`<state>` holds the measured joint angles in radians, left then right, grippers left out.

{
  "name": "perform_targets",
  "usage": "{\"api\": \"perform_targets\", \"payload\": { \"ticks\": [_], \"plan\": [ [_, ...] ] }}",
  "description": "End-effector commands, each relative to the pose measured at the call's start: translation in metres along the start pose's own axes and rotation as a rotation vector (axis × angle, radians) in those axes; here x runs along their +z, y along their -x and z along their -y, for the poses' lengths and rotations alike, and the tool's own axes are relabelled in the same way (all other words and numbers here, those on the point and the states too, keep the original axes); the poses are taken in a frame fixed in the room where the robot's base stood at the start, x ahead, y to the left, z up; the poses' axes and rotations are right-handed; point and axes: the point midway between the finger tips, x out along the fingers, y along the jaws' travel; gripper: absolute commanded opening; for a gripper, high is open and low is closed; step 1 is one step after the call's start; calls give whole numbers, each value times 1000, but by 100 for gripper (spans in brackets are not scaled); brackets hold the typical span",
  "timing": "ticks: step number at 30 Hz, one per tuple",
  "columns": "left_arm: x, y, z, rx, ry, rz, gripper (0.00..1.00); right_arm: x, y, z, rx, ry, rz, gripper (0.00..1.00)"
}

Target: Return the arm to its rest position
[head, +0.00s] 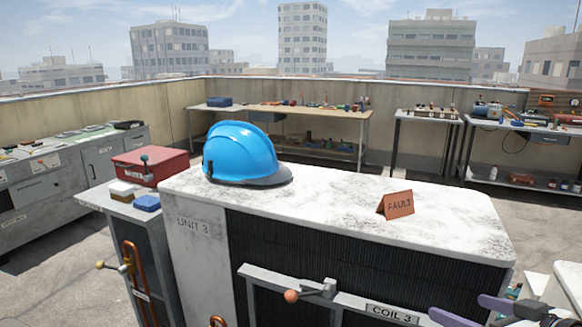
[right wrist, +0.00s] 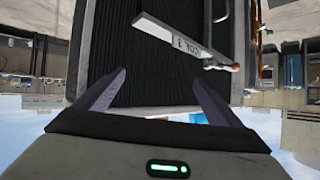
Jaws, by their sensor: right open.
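My right gripper (head: 457,306) is at the lower right of the head view, in front of the condenser unit marked UNIT 3 (head: 197,262). Its two purple-grey fingers are spread apart. The right wrist view shows the same open gripper (right wrist: 158,75) with nothing between the fingers and the dark grille (right wrist: 130,40) of the unit beyond them. The COIL 3 bar (head: 392,314) is just left of the fingers in the head view. My left gripper is not in view.
A blue hard hat (head: 241,154) and an orange FAULT sign (head: 396,205) stand on the unit's top. A handle with an orange knob (head: 311,289) projects from its front. A red box (head: 150,166) is at left. Workbenches (head: 290,108) line the back wall; open floor lies between.

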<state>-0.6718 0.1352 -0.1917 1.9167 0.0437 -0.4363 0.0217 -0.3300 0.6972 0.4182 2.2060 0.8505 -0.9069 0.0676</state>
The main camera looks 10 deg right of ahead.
Motion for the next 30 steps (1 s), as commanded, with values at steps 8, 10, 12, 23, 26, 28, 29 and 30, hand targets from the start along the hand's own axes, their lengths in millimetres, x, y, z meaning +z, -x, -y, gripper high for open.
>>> {"api": "perform_targets", "payload": {
  "ticks": [8,10,12,23,26,28,29,30],
  "plan": [
    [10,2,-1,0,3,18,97,166,-41,40,36,-41,154,88],
    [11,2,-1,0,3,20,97,213,-44,66,31,-35,195,88],
    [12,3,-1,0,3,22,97,256,-43,96,19,-23,231,88],
    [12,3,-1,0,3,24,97,351,-24,208,-65,39,294,88],
    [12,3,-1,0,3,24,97,351,-24,208,-65,39,294,88],
    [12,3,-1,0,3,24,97,351,-24,208,-65,39,294,88],
    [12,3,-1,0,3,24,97,351,-24,208,-65,39,294,88],
    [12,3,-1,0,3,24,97,351,-24,208,-65,39,294,88]
  ]
}}
